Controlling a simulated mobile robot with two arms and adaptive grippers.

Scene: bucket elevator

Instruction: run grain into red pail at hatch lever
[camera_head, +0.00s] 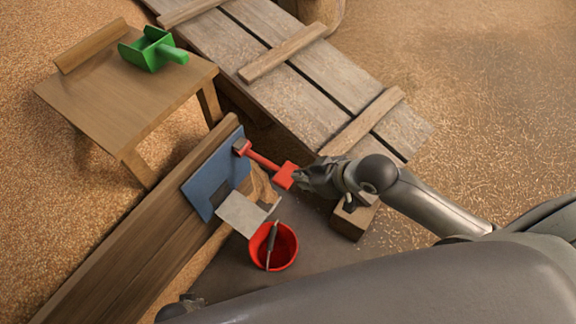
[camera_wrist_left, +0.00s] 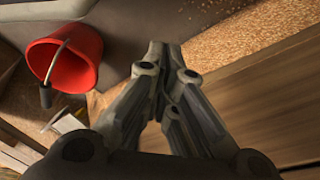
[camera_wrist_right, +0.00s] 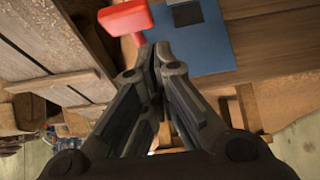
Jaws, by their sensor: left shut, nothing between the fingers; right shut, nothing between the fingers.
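The red hatch lever (camera_head: 262,160) sticks out from a blue plate (camera_head: 200,189) on the wooden wall. My right gripper (camera_head: 299,177) is shut and empty, close beside the lever's red end block; I cannot tell if they touch. In the right wrist view the block (camera_wrist_right: 125,17) lies just beyond and left of the fingertips. A grey spout (camera_head: 243,213) slopes from the plate over the red pail (camera_head: 284,253), which stands upright below. No grain shows in the spout or pail. My left gripper (camera_wrist_left: 161,52) is shut and empty, with the pail (camera_wrist_left: 78,68) to its left.
A green scoop (camera_head: 148,52) sits on a small wooden table (camera_head: 120,95) at the upper left. A plank ramp (camera_head: 300,85) runs behind the lever. A wooden block (camera_head: 350,222) stands under my right gripper. Loose grain covers the floor at the right.

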